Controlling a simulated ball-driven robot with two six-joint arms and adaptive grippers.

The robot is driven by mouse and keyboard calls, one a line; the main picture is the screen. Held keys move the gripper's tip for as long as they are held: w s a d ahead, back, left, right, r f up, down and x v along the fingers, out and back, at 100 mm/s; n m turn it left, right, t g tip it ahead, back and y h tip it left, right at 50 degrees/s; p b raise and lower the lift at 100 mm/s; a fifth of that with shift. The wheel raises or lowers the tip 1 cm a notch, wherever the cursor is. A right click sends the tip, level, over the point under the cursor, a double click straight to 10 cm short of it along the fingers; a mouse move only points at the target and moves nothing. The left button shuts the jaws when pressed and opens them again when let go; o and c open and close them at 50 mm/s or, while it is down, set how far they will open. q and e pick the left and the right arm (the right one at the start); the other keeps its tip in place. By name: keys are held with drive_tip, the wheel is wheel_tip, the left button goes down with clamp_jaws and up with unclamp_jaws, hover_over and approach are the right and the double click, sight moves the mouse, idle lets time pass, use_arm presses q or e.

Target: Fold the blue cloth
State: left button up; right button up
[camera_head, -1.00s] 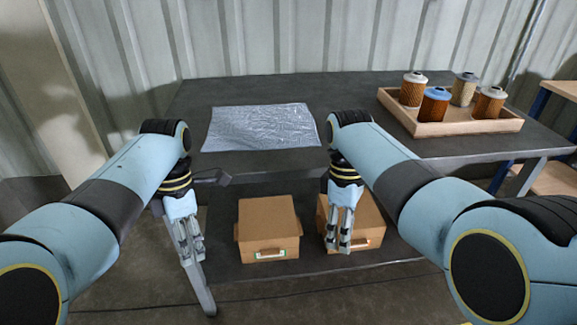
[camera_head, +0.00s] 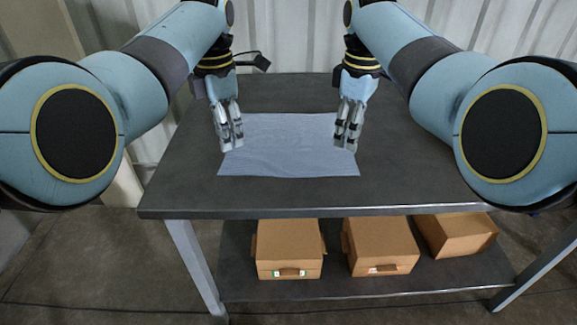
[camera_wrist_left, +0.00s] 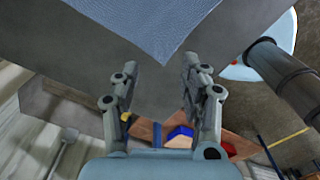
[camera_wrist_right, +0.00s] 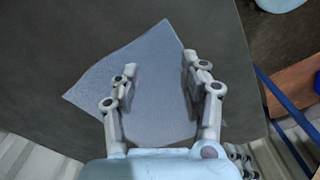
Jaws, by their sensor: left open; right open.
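The blue cloth (camera_head: 290,145) lies spread flat on the dark grey table, with slight wrinkles. My left gripper (camera_head: 228,148) is open and empty above the cloth's left side. In the left wrist view, a cloth corner (camera_wrist_left: 155,28) points down toward the gap between its fingertips (camera_wrist_left: 157,72). My right gripper (camera_head: 346,146) is open and empty above the cloth's right side. In the right wrist view, the cloth (camera_wrist_right: 150,55) lies below and between its fingers (camera_wrist_right: 158,72). Whether any fingertip touches the cloth cannot be told.
The table (camera_head: 270,195) is clear in front of the cloth. Several cardboard boxes (camera_head: 288,240) stand on the lower shelf (camera_head: 335,280). A corrugated wall (camera_head: 290,35) is behind the table. The right wrist view shows blue legs (camera_wrist_right: 285,100) of other furniture beside the table.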

sight(230, 169)
use_arm(q)
wheel_tip(230, 169, down, 7)
drive_tip(key=shift+s+r, duration=0.1)
drive_tip(key=shift+r, duration=0.05)
use_arm(e)
wheel_tip(230, 169, down, 7)
drive_tip(key=shift+s+r, duration=0.1)
drive_tip(key=shift+s, duration=0.05)
